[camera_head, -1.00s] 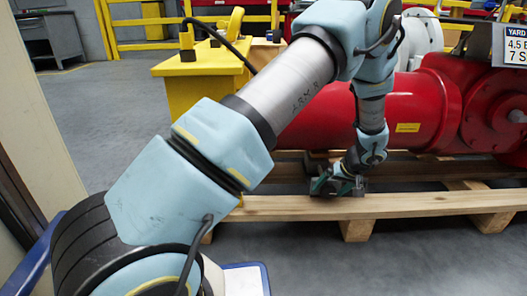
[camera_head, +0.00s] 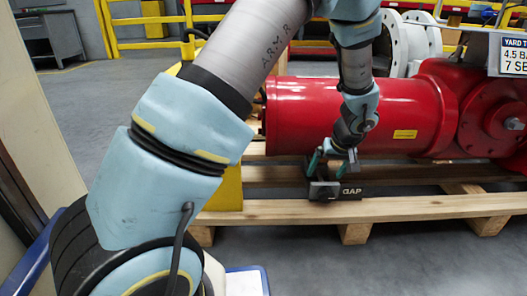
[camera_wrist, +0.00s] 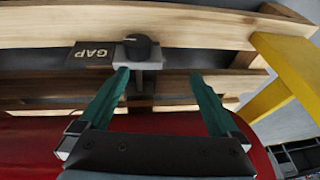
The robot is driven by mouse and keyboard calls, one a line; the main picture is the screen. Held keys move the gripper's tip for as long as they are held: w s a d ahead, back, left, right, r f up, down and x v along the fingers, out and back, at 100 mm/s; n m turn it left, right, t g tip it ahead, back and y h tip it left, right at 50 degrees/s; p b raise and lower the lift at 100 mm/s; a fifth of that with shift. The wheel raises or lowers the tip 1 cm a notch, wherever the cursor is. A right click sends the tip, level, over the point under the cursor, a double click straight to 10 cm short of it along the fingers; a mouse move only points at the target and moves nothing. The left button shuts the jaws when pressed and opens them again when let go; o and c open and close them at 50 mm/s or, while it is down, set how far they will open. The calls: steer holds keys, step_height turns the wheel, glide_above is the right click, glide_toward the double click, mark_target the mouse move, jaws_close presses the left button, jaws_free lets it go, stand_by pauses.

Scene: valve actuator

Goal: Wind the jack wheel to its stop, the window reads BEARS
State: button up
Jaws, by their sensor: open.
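A small grey jack block with a round black knob (camera_wrist: 138,46), apparently the jack wheel, sits by the pallet's wooden rail in the wrist view. Beside it a dark plate (camera_wrist: 91,54) reads GAP. The plate also shows in the head view (camera_head: 350,191), under my gripper. My gripper (camera_head: 333,166) is open and empty, pointing down at the jack. In the wrist view its teal fingers (camera_wrist: 160,76) are spread, with the left tip close to the block and the right tip clear of it. Whether a finger touches is unclear.
A large red actuator cylinder (camera_head: 390,105) lies on the wooden pallet (camera_head: 400,208), close behind my gripper. A yellow stand (camera_head: 226,190) is partly hidden by my arm; a yellow part (camera_wrist: 283,84) also shows in the wrist view. Grey floor in front of the pallet is clear.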

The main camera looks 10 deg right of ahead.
steer(key=a+r, duration=0.3)
steer(key=a, duration=0.6)
steer(key=a+r+g, duration=0.1)
steer(key=a+r, duration=0.3)
steer(key=a, duration=0.5)
steer(key=shift+w+a, duration=0.25)
steer(key=shift+w, duration=0.1)
steer(key=shift+d, duration=0.1)
